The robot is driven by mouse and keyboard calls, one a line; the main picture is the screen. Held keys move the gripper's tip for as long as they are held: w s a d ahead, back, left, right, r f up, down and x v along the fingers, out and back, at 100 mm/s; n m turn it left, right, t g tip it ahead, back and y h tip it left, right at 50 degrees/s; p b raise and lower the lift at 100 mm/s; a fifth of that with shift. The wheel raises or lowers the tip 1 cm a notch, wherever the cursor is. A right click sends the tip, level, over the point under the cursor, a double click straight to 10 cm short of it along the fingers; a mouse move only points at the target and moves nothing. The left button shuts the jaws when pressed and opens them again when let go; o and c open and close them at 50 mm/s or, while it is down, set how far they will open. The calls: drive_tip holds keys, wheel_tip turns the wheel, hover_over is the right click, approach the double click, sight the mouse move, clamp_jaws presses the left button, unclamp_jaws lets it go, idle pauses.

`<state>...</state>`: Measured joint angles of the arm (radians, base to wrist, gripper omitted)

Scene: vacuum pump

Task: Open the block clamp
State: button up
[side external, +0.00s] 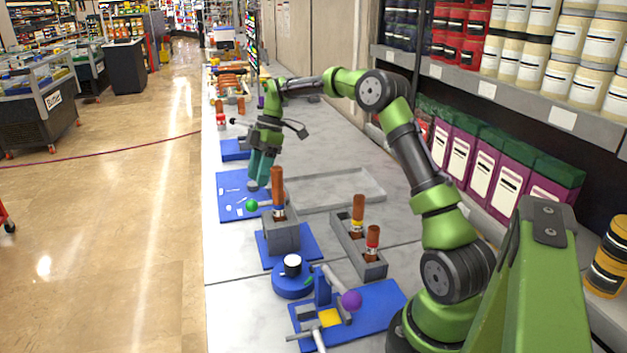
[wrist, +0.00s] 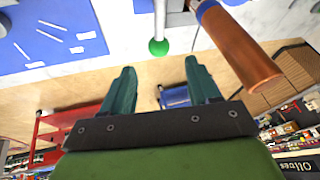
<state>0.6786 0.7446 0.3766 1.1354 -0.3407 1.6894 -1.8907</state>
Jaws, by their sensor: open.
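A grey block (side external: 282,237) stands on a blue base and holds an upright brown tube (side external: 277,187). A thin rod with a green ball (side external: 252,206) at its end sticks out to the left beside the tube; this looks like the clamp's handle. The ball (wrist: 159,47) and the brown tube (wrist: 240,45) also show in the wrist view. My gripper (side external: 258,184) is just above the ball, fingers pointing down. In the wrist view my gripper (wrist: 159,75) is open and empty, with the ball beyond the gap between the fingertips, apparently untouched.
A blue board (side external: 232,207) with white pieces lies left of the block. A grey rack (side external: 352,240) with two brown tubes stands to the right. A blue fixture with a purple ball (side external: 351,299) is nearer the camera. A shallow grey tray (side external: 335,190) lies behind.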

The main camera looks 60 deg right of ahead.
drive_tip(key=v, duration=0.9)
drive_tip(key=shift+r, duration=0.3)
drive_tip(key=shift+d, duration=0.1)
drive_tip(key=s+a+r+m+t+h, duration=0.1)
drive_tip(key=s+a+r+m+h, duration=0.2)
drive_tip(key=a, duration=0.5)
drive_tip(key=s+a+r+m+t, duration=0.1)
drive_tip(key=s+a+r+m, duration=0.2)
drive_tip(key=s+a, duration=0.4)
drive_tip(key=s+a+f+m+t, duration=0.2)
drive_tip(key=s+a+f+m, duration=0.1)
drive_tip(key=s, duration=0.4)
drive_tip(key=s+a+f+m+t, duration=0.2)
drive_tip(key=s+a+f+m, duration=0.1)
drive_tip(key=s+a+m, duration=0.2)
drive_tip(key=shift+s+m+t, duration=0.3)
drive_tip(key=shift+s+m, duration=0.2)
drive_tip(key=shift+s, duration=0.65)
